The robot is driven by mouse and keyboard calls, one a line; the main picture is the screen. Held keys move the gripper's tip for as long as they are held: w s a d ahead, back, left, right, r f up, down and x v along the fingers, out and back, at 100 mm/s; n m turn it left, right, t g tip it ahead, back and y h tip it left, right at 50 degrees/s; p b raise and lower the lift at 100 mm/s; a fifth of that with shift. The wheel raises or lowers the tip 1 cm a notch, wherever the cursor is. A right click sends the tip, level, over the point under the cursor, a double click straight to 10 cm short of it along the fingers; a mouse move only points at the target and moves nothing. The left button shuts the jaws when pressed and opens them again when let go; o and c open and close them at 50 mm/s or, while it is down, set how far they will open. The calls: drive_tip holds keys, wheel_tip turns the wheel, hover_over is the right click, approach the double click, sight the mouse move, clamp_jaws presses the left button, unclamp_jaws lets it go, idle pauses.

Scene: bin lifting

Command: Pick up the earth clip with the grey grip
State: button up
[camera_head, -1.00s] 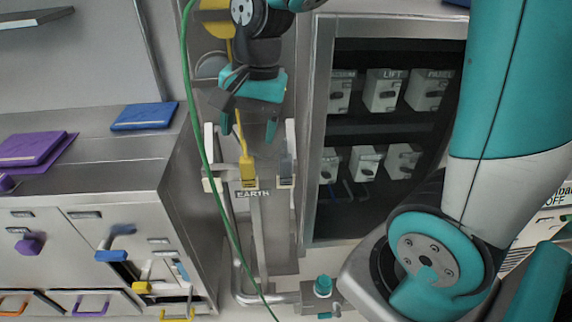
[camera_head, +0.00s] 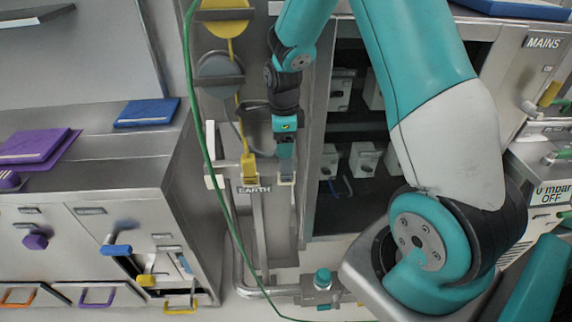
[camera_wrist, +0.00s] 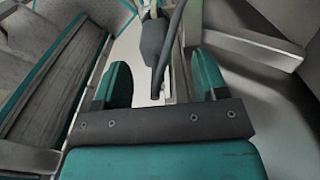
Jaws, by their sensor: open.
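The earth clip with the grey grip (camera_wrist: 154,45) shows in the wrist view as a dark grey body with a cable, between my fingers towards their far end. My gripper (camera_wrist: 162,82) is open, with one teal finger on each side of it. I cannot tell whether either finger touches it. In the head view my gripper (camera_head: 285,152) points down at the right end of the EARTH rail (camera_head: 254,189) and hides most of the grey clip. A clip with a yellow grip (camera_head: 249,167) hangs on the rail just to the left.
A green cable (camera_head: 200,140) runs down left of the rail. A yellow reel (camera_head: 222,22) and a grey reel (camera_head: 220,75) are above. A dark open cabinet with white units (camera_head: 363,160) stands close on the right. Grey drawers (camera_head: 100,215) stand left.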

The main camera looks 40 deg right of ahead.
sight(286, 162)
drive_tip(key=shift+f, duration=0.85)
drive_tip(key=f, duration=0.2)
drive_tip(key=s+f+p, duration=0.1)
drive_tip(key=f, duration=0.1)
drive_tip(key=shift+w+f, duration=0.15)
drive_tip(key=shift+f, duration=0.5)
drive_tip(key=shift+d, duration=0.1)
drive_tip(key=c, duration=1.2)
drive_tip(key=shift+o, duration=0.2)
drive_tip(key=shift+r, duration=0.1)
drive_tip(key=r, duration=0.4)
drive_tip(key=r+b, duration=0.1)
drive_tip(key=r, duration=0.2)
drive_tip(key=shift+s+a, duration=0.2)
drive_tip(key=shift+s, duration=0.05)
drive_tip(key=s+a+b, duration=0.9)
drive_tip(key=s+b, duration=0.4)
drive_tip(key=s, duration=0.1)
drive_tip(key=shift+s+a+b, duration=0.2)
drive_tip(key=shift+a+b, duration=0.15)
